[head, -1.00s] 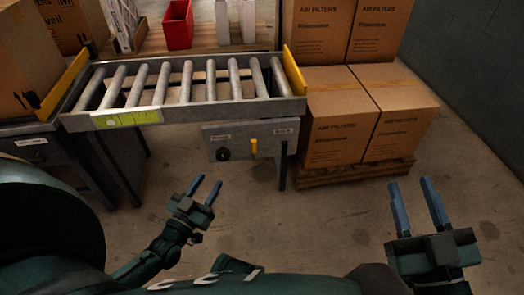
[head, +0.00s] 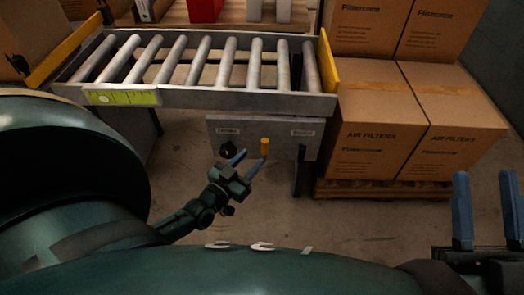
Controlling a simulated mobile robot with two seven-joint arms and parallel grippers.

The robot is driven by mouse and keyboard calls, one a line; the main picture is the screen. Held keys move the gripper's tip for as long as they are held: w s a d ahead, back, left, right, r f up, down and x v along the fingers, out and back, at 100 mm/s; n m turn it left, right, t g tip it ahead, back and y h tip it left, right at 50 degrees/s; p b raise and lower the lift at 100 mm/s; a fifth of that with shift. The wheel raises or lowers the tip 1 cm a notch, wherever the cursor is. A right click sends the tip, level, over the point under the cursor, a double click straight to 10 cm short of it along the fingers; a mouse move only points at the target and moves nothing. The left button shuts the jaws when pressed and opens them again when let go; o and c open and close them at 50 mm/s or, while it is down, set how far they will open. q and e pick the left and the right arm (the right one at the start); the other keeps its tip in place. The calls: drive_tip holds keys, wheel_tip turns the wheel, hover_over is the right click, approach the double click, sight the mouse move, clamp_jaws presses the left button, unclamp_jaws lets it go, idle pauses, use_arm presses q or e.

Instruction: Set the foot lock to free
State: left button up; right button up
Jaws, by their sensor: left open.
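A grey control panel (head: 285,152) hangs under the front of the roller conveyor. The right finger appears close to the lever; contact cannot be told. My right gripper (head: 486,178) is open and empty at the far right.
The roller conveyor (head: 200,97) stands above the panel, with a dark support leg (head: 300,172) right of the lever. Stacked air filter cartons (head: 375,140) on a wooden pallet (head: 380,190) stand at right. Bare floor (head: 350,222) lies in front.

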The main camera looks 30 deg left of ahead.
sight(263, 147)
use_arm(q)
drive_tip(key=w+b, duration=0.2)
drive_tip(key=w, duration=0.4)
drive_tip(key=shift+w+d, duration=0.15)
use_arm(e)
drive_tip(key=r+n+y, duration=0.1)
drive_tip(key=y, duration=0.1)
drive_tip(key=r+n+y, duration=0.1)
drive_tip(key=n, duration=0.1)
drive_tip(key=shift+s+d+r+n+y, duration=0.2)
drive_tip(key=shift+r+n+y, duration=0.1)
drive_tip(key=shift+r+y, duration=0.1)
use_arm(q)
clamp_jaws()
